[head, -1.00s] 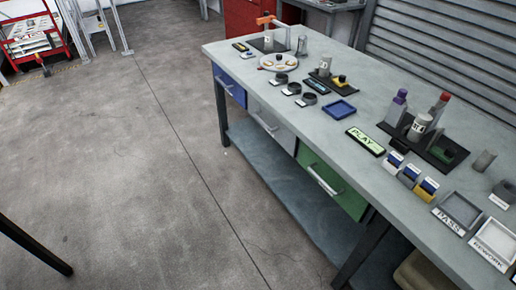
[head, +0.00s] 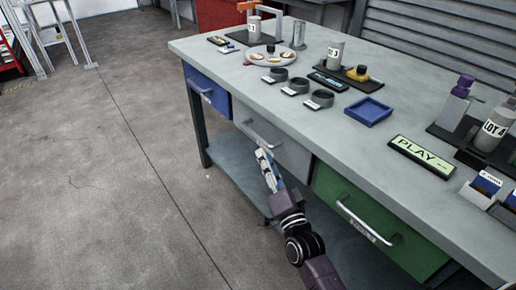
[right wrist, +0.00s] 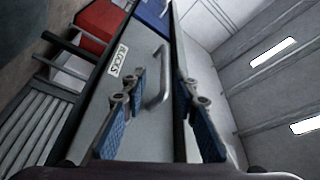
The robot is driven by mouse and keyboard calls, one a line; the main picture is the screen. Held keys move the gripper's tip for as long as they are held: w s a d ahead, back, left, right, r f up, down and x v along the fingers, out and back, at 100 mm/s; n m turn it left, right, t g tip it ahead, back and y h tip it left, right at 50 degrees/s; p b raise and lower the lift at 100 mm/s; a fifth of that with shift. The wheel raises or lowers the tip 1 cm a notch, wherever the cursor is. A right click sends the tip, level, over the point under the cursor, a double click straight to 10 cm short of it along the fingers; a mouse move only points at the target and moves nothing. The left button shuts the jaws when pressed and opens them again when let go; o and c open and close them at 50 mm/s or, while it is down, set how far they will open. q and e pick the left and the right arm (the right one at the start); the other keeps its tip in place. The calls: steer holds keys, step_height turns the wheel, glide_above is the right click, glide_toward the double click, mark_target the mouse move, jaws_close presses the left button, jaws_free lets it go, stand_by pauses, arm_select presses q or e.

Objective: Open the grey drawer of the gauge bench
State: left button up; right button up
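The grey drawer (head: 290,152) sits in the bench front between a blue and a green drawer, and looks shut. Its bar handle (head: 264,137) shows in the head view, and also in the right wrist view (right wrist: 158,84). My right gripper (head: 263,158) is in front of the grey drawer, just below the handle in the head view. In the right wrist view its blue-padded fingers (right wrist: 161,82) are spread apart, with the handle seen between and beyond them. Contact with the handle is not visible. My left gripper is out of view.
The blue drawer (head: 207,88) is to the left and the green drawer (head: 375,222) to the right, both with bar handles. A lower shelf (head: 237,157) runs under the drawers. Several cups, trays and holders stand on the bench top (head: 225,62). The floor (head: 120,190) in front is clear.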

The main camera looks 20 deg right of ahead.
mark_target(258, 136)
steer(key=w, duration=0.2)
steer(key=w+r, duration=0.1)
steer(key=w, duration=0.2)
steer(key=w+r+b, duration=0.1)
steer(key=w, duration=0.1)
steer(key=shift+w+r, duration=0.25)
steer(key=shift+w, duration=0.15)
steer(key=shift+c, duration=0.4)
jaws_close()
